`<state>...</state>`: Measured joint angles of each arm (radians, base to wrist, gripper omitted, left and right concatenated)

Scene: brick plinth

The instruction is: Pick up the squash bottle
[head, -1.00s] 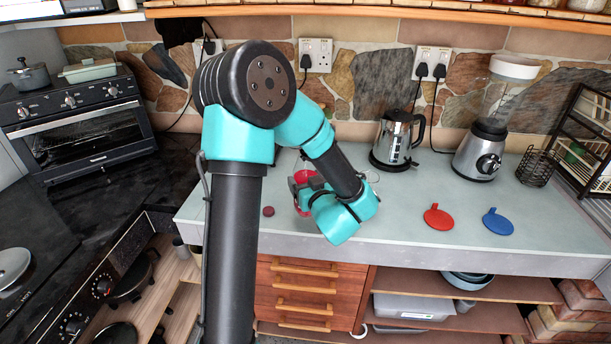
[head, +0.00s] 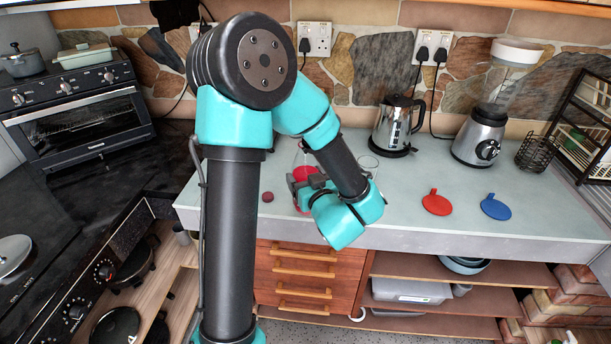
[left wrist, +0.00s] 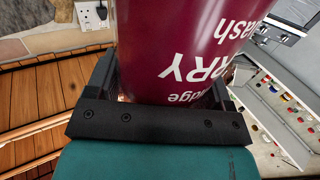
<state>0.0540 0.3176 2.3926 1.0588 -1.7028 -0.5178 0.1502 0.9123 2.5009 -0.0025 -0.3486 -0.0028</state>
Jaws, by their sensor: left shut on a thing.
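The squash bottle (head: 305,173) shows in the head view as a red shape at the left part of the worktop, partly hidden by my left arm. In the left wrist view the dark red squash bottle (left wrist: 185,45) fills the middle, with white lettering upside down. My left gripper (head: 308,192) is shut on the bottle, its dark fingers on either side of it in the left wrist view (left wrist: 160,85). The bottle's base is hidden, so I cannot tell whether it touches the worktop. My right gripper is not in view.
The front middle is clear. A rack (head: 585,125) stands at right.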

